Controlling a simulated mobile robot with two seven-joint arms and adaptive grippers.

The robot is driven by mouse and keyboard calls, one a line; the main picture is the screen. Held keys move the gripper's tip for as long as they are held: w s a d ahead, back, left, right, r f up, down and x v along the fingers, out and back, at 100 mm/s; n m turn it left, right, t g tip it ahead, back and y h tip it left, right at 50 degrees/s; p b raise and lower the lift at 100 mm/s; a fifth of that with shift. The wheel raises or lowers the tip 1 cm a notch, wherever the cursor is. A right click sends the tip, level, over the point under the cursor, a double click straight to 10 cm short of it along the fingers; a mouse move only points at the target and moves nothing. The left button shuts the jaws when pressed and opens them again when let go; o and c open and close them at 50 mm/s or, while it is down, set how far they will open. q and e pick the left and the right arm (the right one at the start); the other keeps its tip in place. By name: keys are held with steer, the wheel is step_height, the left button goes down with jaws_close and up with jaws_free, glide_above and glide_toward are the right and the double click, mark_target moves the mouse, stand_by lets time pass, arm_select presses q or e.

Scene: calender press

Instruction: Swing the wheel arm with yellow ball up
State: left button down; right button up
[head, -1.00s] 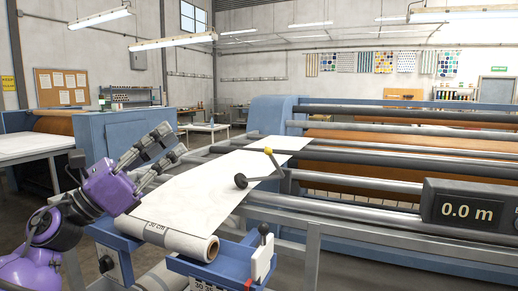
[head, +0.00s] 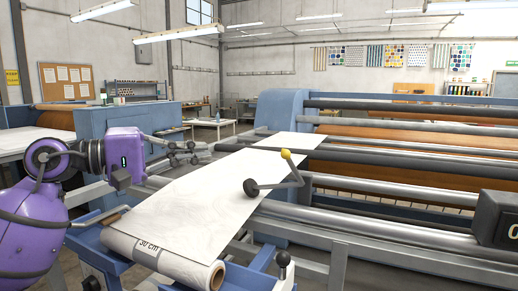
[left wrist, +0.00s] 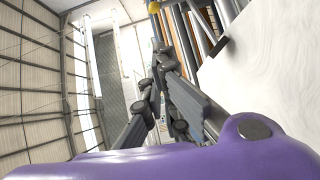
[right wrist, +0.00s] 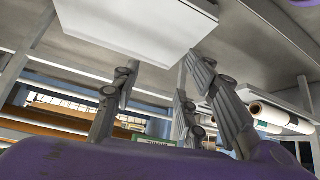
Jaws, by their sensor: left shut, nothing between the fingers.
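The wheel arm (head: 295,170) is a bent grey lever on the near side of the press, with a yellow ball (head: 286,154) at its upper bend and a black knob (head: 251,188) at its lower left end. The yellow ball also shows at the top of the left wrist view (left wrist: 154,7). My left gripper (head: 208,152) is shut and empty, above the left edge of the white sheet and left of the wheel arm, apart from it. My right gripper is out of the head view; its fingers (right wrist: 155,95) stand spread apart in the right wrist view, with nothing seen between them.
A white sheet (head: 215,190) runs from a paper roll (head: 165,258) at the front into the press rollers (head: 400,160). A small black-knobbed lever (head: 283,259) stands at the front. A dark display box (head: 497,218) is at the right.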

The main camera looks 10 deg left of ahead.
arm_select(q)
steer(key=s+d+p+x, duration=0.2)
steer(key=p+x, duration=0.2)
steer(key=x, duration=0.9)
steer(key=shift+p, duration=0.3)
arm_select(e)
steer(key=shift+t, duration=0.4)
steer(key=r, duration=0.1)
steer(key=w+r, duration=0.1)
steer(key=r, duration=0.1)
steer(key=w+r, duration=0.1)
steer(key=r, duration=0.1)
steer(key=shift+w+a+r, duration=0.1)
steer(key=shift+w+a, duration=0.05)
steer(key=shift+w, duration=0.05)
arm_select(q)
steer(key=shift+s+a, duration=0.1)
steer(key=shift+s, duration=0.05)
arm_select(e)
steer(key=shift+w+r, duration=0.15)
steer(key=shift+w, duration=0.05)
arm_select(q)
steer(key=shift+r, duration=0.15)
steer(key=shift+d+r, duration=0.15)
steer(key=shift+d, duration=0.1)
arm_select(e)
steer(key=shift+w, duration=0.1)
